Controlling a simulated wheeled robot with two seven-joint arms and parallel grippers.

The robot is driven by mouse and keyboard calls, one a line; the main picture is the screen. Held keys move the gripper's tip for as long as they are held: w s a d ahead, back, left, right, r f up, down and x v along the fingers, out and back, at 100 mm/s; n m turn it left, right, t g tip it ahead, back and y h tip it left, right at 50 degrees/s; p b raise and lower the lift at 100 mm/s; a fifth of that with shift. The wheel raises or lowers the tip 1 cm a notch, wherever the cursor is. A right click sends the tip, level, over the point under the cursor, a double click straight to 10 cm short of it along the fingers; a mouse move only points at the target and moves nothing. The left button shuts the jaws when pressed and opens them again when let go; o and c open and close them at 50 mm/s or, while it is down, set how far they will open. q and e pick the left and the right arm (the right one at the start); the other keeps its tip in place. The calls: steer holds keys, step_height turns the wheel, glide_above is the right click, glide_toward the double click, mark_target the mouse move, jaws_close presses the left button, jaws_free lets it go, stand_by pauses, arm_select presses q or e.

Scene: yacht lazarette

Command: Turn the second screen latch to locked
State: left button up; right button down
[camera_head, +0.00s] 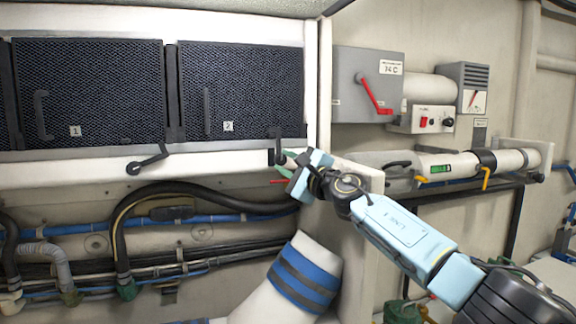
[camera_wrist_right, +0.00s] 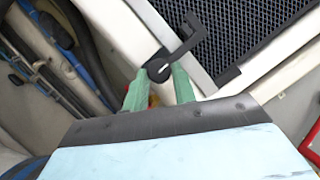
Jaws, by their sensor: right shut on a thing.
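The second screen latch (camera_head: 277,147) is a small black latch on the white sill below the lower right corner of screen 2 (camera_head: 222,90). Its arm points up over the screen's bottom frame in the head view. The latch also shows in the right wrist view (camera_wrist_right: 184,47), its bent arm reaching toward the mesh. My right gripper (camera_head: 285,159) is shut on the latch; its green fingers stand either side of the round hub in the right wrist view (camera_wrist_right: 160,76). The fingers partly hide the hub. My left gripper is out of view.
Screen 1 (camera_head: 90,90) has its own black latch (camera_head: 148,160) below it, tilted up to the right. Hoses (camera_head: 190,189) run below the sill. A grey box with a red lever (camera_head: 372,92) and a white cylinder (camera_head: 455,166) are on the right wall.

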stand_by(0.4)
steer(key=c, duration=1.1)
jaws_free()
steer(key=shift+c, duration=0.2)
steer(key=shift+s+d+r+p, duration=0.15)
steer(key=shift+s+d+p, duration=0.15)
steer(key=shift+s+d, duration=0.2)
steer(key=p+v, duration=0.2)
steer(key=v, duration=0.4)
steer(key=shift+f, duration=0.3)
steer(key=shift+s+a+f, duration=0.1)
